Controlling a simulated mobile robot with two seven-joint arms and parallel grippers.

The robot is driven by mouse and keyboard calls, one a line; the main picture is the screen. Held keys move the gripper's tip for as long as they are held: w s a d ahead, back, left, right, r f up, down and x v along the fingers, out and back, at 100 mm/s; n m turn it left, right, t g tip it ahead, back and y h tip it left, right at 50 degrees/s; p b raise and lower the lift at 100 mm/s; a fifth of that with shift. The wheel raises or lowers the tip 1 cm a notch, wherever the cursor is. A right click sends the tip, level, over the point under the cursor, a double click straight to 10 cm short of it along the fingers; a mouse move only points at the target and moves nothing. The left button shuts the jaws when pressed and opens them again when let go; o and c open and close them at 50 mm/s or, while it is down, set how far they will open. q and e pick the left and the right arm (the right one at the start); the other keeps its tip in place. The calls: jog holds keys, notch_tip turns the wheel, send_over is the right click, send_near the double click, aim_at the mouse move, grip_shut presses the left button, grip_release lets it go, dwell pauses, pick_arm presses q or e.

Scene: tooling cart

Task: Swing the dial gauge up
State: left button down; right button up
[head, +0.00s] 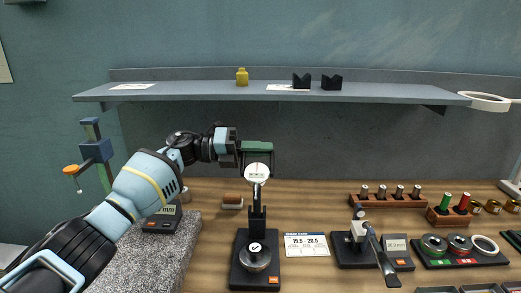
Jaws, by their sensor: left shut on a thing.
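The dial gauge (257,172) has a round white face. It is at the top of a black stand (245,272) on the wooden bench. A round metal part with a white check-marked label (255,257) sits on the stand's base below it. My left arm comes in from the left, and my left gripper (257,158) is at the top of the gauge, shut on it. The exact contact of the fingers is small and partly hidden. My right gripper is not in view.
A grey shelf (200,92) runs above the bench. A printed card (307,244) lies right of the stand, with a clamp-like fixture (360,235) beyond it. A granite block (150,255) is at left. Racks of pins and rings (460,250) fill the right.

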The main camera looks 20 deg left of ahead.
pick_arm(q)
jog(key=c, duration=1.5)
grip_release()
jog(key=shift+a, duration=0.1)
jog(key=b+v, duration=0.1)
jog(key=v, duration=0.6)
jog(key=shift+a, duration=0.35)
jog(key=shift+s+r, duration=0.1)
jog(key=shift+s, duration=0.05)
